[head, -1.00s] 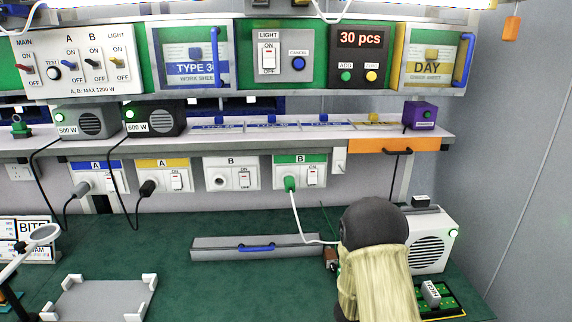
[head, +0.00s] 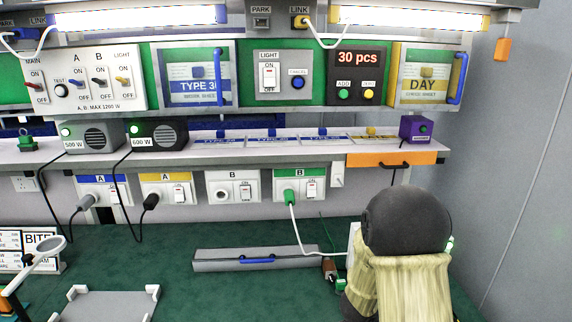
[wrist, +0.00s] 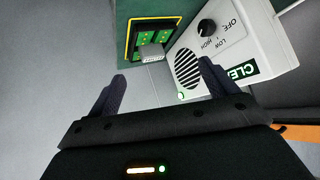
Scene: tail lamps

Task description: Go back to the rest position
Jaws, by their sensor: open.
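My gripper (wrist: 157,82) shows in the wrist view with its two dark fingers spread apart and nothing between them. Beyond the fingertips are a grey block (wrist: 152,54) on a green board with a yellow border (wrist: 137,30) and a white speaker-like box (wrist: 228,45) with a dial marked OFF, LOW and HIGH. In the head view my arm, a dark rounded joint with a pale cover, stands at the lower right and hides most of that box. My gripper's fingers are hidden in the head view.
The green bench top (head: 190,240) has a long grey case with a blue handle (head: 255,258) in the middle and a grey tray (head: 110,303) at lower left. A white cable (head: 297,228) hangs from the green B socket. An orange drawer (head: 390,159) hangs above my arm.

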